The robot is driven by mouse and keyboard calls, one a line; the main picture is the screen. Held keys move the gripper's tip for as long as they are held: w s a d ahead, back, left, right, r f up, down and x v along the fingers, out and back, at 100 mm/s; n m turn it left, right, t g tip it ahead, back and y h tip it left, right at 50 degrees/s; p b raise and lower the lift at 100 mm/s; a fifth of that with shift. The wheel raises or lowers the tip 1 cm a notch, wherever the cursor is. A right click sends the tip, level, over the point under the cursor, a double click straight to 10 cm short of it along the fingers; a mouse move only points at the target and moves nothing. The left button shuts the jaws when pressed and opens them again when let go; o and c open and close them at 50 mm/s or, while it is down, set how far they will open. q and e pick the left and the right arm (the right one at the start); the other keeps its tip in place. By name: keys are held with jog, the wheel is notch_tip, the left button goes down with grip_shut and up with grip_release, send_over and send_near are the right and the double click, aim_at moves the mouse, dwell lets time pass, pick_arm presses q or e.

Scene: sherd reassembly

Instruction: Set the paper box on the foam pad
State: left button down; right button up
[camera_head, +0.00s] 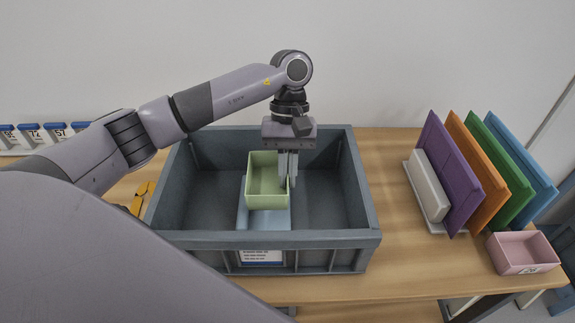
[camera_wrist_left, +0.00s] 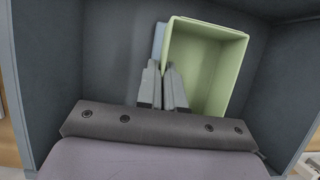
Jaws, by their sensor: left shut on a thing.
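A pale green open box (camera_head: 264,200), which I take for the paper box, is inside the grey crate. My left gripper (camera_head: 289,184) points down into the crate and is shut on the box's right wall in the head view. I cannot tell whether the box touches the pad. My right gripper is not in view.
The grey crate (camera_head: 270,240) has high walls around the box. Purple, orange, green and blue panels (camera_head: 447,175) stand in a rack on the right. A pink box (camera_head: 522,254) sits at the table's right. Yellow pieces (camera_head: 138,203) lie left of the crate.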

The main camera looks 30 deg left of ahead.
pick_arm(q)
jog(key=b, duration=0.4)
send_over(287, 212)
jog(key=w, duration=0.1)
jog(key=shift+w+a+f, duration=0.1)
jog(key=shift+a+f, duration=0.1)
jog(key=shift+f, duration=1.15)
jog(key=shift+w+a+f, duration=0.1)
jog(key=shift+a+f, duration=0.05)
jog(key=shift+f, duration=1.2)
jog(key=shift+b, duration=0.3)
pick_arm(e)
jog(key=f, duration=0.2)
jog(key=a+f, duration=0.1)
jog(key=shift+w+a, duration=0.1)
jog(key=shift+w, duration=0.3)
pick_arm(q)
jog(key=shift+f+b, duration=0.8)
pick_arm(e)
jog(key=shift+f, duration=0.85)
pick_arm(q)
jog(key=c, duration=1.2)
grip_release()
